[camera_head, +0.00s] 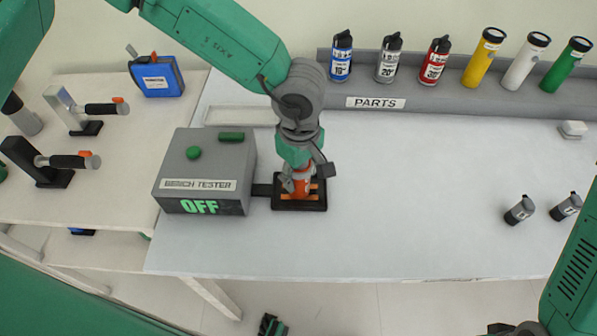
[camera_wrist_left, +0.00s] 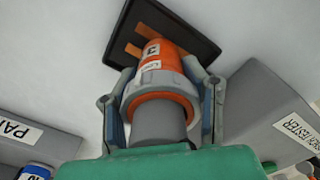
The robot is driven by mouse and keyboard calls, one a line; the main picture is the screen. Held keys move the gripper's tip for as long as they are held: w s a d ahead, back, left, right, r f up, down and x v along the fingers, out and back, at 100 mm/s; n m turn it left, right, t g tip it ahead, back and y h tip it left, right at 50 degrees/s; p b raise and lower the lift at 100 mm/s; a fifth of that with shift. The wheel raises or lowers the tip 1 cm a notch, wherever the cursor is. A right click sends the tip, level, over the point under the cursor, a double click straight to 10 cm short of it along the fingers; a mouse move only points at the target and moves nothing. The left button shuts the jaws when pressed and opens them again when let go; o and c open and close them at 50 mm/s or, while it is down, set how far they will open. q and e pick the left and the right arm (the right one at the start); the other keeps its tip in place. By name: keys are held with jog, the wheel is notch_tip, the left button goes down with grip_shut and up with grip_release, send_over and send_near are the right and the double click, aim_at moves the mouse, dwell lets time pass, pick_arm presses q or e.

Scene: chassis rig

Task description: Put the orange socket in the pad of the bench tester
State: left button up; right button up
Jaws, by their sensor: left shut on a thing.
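The orange socket (camera_wrist_left: 165,58) is held between the fingers of my left gripper (camera_wrist_left: 160,100), which is shut on it. In the head view the left gripper (camera_head: 299,182) points down over the pad (camera_head: 312,204), a black tray with orange strips joined to the bench tester. The socket's far end is over the pad in the left wrist view; I cannot tell whether it touches. The bench tester (camera_head: 240,165) is a grey box that reads OFF in green. My right arm shows at the right edge, but its gripper is not clearly visible.
A PARTS rack (camera_head: 430,85) with several coloured cylinders stands along the back. Clamp-like tools (camera_head: 75,160) and a blue case (camera_head: 157,78) sit on the left table.

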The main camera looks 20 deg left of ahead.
pick_arm(q)
jog(key=shift+d, duration=0.4)
jog(key=o, duration=1.4)
jog(key=shift+a, duration=0.55)
jog(key=shift+a+r, duration=0.1)
jog(key=r, duration=0.7)
jog(key=d+r, duration=0.1)
jog(key=r, duration=0.2)
jog(key=shift+r+p, duration=0.4)
jog(key=shift+a+r, duration=0.25)
jog(key=shift+r, duration=0.25)
jog(key=shift+a+r, duration=0.1)
jog(key=shift+a, duration=0.05)
pick_arm(e)
jog(key=shift+r, duration=0.45)
pick_arm(q)
jog(key=shift+d, duration=0.3)
pick_arm(e)
jog(key=shift+d, duration=0.3)
